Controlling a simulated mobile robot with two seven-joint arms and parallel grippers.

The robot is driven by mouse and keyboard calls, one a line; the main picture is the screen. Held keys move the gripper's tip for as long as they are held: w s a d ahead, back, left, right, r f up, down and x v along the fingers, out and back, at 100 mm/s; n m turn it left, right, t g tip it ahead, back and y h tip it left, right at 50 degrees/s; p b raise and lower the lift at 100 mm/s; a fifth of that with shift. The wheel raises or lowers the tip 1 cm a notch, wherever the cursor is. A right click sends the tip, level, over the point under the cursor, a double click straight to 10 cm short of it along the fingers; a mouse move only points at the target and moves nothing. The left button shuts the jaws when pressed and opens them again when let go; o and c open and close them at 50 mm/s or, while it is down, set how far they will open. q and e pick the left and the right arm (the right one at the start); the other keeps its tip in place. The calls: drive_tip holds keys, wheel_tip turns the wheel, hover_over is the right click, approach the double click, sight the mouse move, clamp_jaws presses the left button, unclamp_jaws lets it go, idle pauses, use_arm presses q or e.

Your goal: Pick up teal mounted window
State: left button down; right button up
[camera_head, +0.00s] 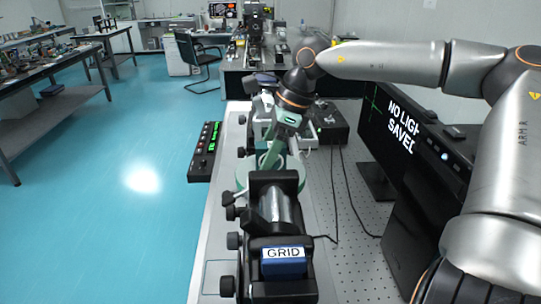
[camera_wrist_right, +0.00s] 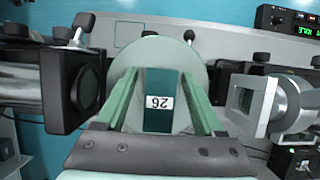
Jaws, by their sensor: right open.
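In the right wrist view a teal block with an upside-down "26" label (camera_wrist_right: 160,122) stands in front of a pale round disc (camera_wrist_right: 160,55); it appears to be the teal mounted window. My right gripper (camera_wrist_right: 160,98) is open, its two green fingers on either side of the block with a gap each side. In the head view my right gripper (camera_head: 277,145) reaches down over a round green part (camera_head: 247,175) on the optical table. The block itself is mostly hidden there. My left gripper is not in view.
A black mount with a silver cylinder (camera_head: 279,206) and a blue block labelled GRID (camera_head: 283,262) stand in front. In the wrist view a black mount (camera_wrist_right: 78,85) is close left and a grey square-windowed part (camera_wrist_right: 250,102) close right. A black monitor (camera_head: 400,135) stands to the right.

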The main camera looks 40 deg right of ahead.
clamp_jaws()
idle(0.5)
